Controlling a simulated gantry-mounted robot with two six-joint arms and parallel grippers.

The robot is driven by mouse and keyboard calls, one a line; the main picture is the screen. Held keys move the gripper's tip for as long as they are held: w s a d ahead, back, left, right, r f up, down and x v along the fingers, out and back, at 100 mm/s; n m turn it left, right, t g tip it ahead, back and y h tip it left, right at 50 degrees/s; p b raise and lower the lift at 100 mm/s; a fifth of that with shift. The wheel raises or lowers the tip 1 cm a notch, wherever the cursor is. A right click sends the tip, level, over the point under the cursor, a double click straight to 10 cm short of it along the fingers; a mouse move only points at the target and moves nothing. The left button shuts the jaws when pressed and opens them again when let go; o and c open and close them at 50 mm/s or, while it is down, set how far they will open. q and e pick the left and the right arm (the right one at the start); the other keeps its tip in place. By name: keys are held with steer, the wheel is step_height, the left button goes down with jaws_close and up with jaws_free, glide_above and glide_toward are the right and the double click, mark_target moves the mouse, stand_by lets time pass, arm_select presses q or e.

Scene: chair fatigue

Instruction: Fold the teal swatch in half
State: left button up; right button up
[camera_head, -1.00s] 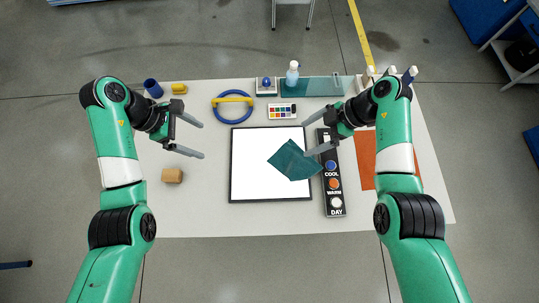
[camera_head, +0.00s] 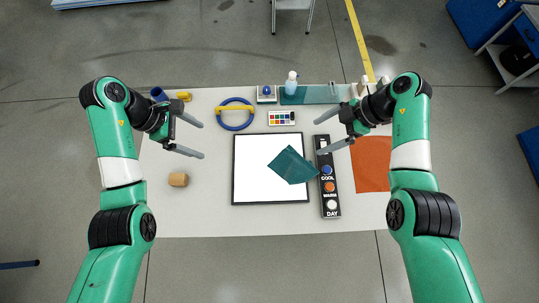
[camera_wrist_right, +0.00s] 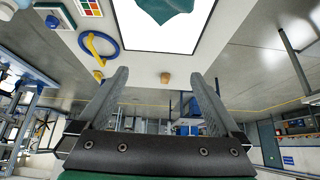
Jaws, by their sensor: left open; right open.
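The teal swatch (camera_head: 291,166) lies at an angle on the white panel with a black frame (camera_head: 255,180). Its right corner reaches the black button strip. I cannot tell whether it is one layer or folded. It also shows, cut off, at the top of the right wrist view (camera_wrist_right: 168,8). My right gripper (camera_head: 319,136) is open and empty, up and to the right of the swatch. Its fingers also show in the right wrist view (camera_wrist_right: 160,75). My left gripper (camera_head: 202,141) is open and empty, left of the panel and apart from the swatch.
The black strip (camera_head: 325,170) has COOL, WARM and DAY buttons. A wooden block (camera_head: 178,180) is left; an orange sheet (camera_head: 370,165) is right.

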steer(key=v, duration=0.9)
steer(key=shift+d+r, duration=0.2)
